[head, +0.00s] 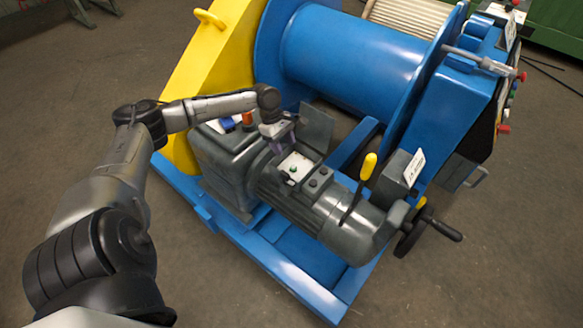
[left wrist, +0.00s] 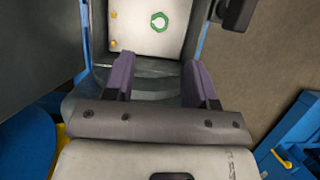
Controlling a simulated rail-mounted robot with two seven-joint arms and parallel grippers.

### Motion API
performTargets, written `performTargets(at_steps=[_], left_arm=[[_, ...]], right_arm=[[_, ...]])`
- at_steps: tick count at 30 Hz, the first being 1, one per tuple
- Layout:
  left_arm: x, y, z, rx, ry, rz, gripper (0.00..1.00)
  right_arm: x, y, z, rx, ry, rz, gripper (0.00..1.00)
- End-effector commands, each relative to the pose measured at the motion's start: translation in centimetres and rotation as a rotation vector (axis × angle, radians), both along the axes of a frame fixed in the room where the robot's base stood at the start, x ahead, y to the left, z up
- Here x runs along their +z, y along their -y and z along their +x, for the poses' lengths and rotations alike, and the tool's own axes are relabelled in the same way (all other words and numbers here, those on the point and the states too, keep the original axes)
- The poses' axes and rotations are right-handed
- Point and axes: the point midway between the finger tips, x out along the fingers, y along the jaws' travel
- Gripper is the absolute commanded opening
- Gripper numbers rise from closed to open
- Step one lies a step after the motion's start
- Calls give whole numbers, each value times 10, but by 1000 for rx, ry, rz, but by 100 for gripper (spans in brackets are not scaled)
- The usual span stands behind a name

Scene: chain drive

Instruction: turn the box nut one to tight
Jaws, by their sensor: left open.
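The box nut, a small green ring (left wrist: 158,22), sits on the white plate inside the open terminal box on top of the motor. In the head view the nut (head: 293,169) is a small green spot on the box's white plate (head: 300,160). My left gripper (head: 284,146) is over the back left edge of the box, apart from the nut. In the left wrist view its two purple-grey fingers (left wrist: 158,68) are spread with nothing between them. The nut shows ahead of the fingertips, roughly centred between them. My right gripper is not in view.
The box's grey lid (head: 316,128) stands open just right of my gripper. A yellow-knobbed lever (head: 368,167) rises from the motor. The blue winch drum (head: 345,55) and yellow guard (head: 205,70) stand behind. Floor is free at the left.

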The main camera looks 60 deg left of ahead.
Motion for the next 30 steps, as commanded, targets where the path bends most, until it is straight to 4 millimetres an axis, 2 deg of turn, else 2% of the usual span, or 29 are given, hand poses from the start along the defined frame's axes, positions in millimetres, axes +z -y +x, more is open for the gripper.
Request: performTargets(at_steps=[1, 3, 12, 19, 30], left_arm=[[-16, 5, 2, -2, 1, -2, 51], [-28, 9, 4, -2, 3, -1, 51], [-67, 25, 10, -2, 2, 1, 51], [-80, 31, 12, -2, 2, 2, 51], [-81, 32, 12, -2, 2, 2, 51]], right_arm=[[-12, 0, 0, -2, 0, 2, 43], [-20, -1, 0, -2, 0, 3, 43], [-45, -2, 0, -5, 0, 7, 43], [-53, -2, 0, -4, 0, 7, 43], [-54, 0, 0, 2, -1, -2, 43]])
